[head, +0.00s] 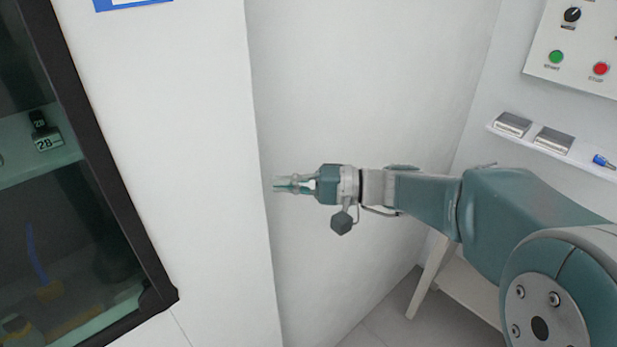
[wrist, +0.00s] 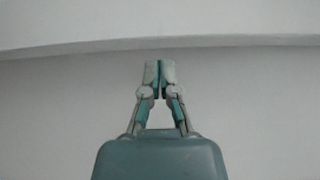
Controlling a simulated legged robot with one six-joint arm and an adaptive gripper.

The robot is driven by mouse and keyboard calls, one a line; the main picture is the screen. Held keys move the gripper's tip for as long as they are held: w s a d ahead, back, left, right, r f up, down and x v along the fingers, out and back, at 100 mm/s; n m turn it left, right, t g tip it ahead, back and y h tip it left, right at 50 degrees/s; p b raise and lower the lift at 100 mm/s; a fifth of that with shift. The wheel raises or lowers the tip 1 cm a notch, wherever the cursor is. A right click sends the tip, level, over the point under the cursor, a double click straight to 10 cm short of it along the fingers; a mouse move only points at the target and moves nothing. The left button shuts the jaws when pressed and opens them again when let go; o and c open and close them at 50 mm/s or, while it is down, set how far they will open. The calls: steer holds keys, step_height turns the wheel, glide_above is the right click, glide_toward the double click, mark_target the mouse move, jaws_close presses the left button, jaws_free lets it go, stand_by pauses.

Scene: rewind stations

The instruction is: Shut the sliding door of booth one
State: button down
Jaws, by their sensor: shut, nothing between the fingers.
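A flat white panel (head: 190,150) with a blue-framed sign (head: 130,3) at its top stands left of the middle in the head view. I cannot tell whether it is the sliding door of booth one or a fixed wall; no handle shows on it. My gripper (head: 280,185) is shut and empty, pointing left, with its tips close to the panel's right edge in the picture. I cannot tell whether they touch it. In the wrist view the shut fingertips (wrist: 160,72) point toward a pale edge (wrist: 160,42) that crosses the upper part.
A dark-framed glass cabinet (head: 80,150) stands at the left, with a tag marked 2B (head: 45,138) inside. At the right are a control panel (head: 580,50) with green and red buttons, and a narrow shelf (head: 555,152) holding metal blocks. A white leg (head: 432,275) stands below my arm.

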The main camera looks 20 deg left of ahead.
steer(key=shift+s+a, duration=0.3)
steer(key=shift+s, duration=0.3)
steer(key=s, duration=0.1)
steer(key=s+a, duration=0.1)
steer(key=s, duration=0.1)
steer(key=s+a, duration=0.1)
steer(key=shift+s+a+r, duration=0.1)
steer(key=shift+s, duration=0.1)
steer(key=shift+w, duration=0.1)
steer(key=shift+w, duration=0.2)
steer(key=w, duration=0.1)
steer(key=w+d, duration=0.1)
steer(key=shift+w+f, duration=0.25)
steer(key=shift+w, duration=0.1)
glide_toward(250, 200)
steer(key=w+d, duration=0.2)
steer(key=w, duration=0.1)
steer(key=shift+w+d, duration=0.2)
steer(key=shift+d, duration=0.2)
